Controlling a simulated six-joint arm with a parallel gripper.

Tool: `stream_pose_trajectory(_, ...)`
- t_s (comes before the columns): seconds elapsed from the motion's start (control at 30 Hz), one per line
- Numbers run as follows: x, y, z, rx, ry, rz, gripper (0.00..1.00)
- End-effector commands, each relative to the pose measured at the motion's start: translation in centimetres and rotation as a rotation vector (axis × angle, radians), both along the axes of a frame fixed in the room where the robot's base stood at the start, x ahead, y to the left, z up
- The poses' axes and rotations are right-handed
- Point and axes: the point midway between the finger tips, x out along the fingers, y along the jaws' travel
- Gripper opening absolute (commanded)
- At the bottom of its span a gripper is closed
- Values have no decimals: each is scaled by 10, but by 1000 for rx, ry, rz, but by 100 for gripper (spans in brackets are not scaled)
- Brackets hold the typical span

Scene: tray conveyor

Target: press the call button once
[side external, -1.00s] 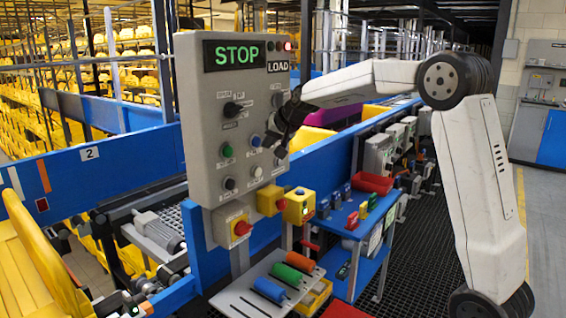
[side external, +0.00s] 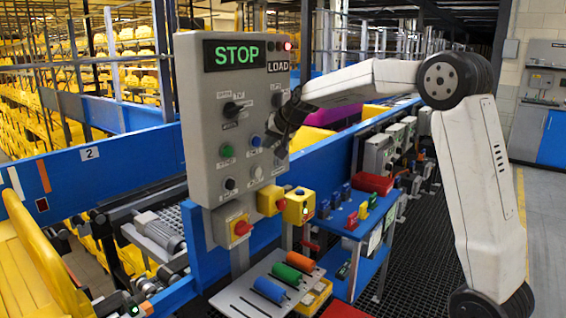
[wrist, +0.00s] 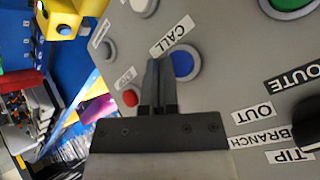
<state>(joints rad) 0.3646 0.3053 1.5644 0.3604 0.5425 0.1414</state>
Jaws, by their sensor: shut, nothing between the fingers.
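The grey control panel (side external: 215,185) carries several buttons and knobs. The blue button (wrist: 183,63) has the CALL label (wrist: 172,36) beside it in the wrist view. The blue button also shows in the side view (side external: 256,141). My gripper (wrist: 158,64) is shut and empty, with its dark fingers just left of the blue button in the wrist view. In the side view my gripper (side external: 274,140) is close to the panel's right part, right of the blue button. I cannot tell whether the fingertips touch the panel.
A white button (wrist: 143,5) and a red one (wrist: 130,97) are near the fingers. A green button (side external: 227,150) and a black knob (side external: 234,108) are farther left on the panel. Yellow boxes (side external: 298,207) hang below. A STOP display (side external: 234,54) is lit above.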

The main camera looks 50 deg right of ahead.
Motion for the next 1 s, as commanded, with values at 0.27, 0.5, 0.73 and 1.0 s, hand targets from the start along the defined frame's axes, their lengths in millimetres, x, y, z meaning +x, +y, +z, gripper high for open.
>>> stream_pose_trajectory(0.27,4,0,0,-1,0,1,0)
stream_pose_trajectory(0.5,8,0,0,0,0,0,0)
stream_pose_trajectory(0.73,9,0,0,0,0,0,0)
stream_pose_trajectory(1.0,9,0,0,0,0,0,0)
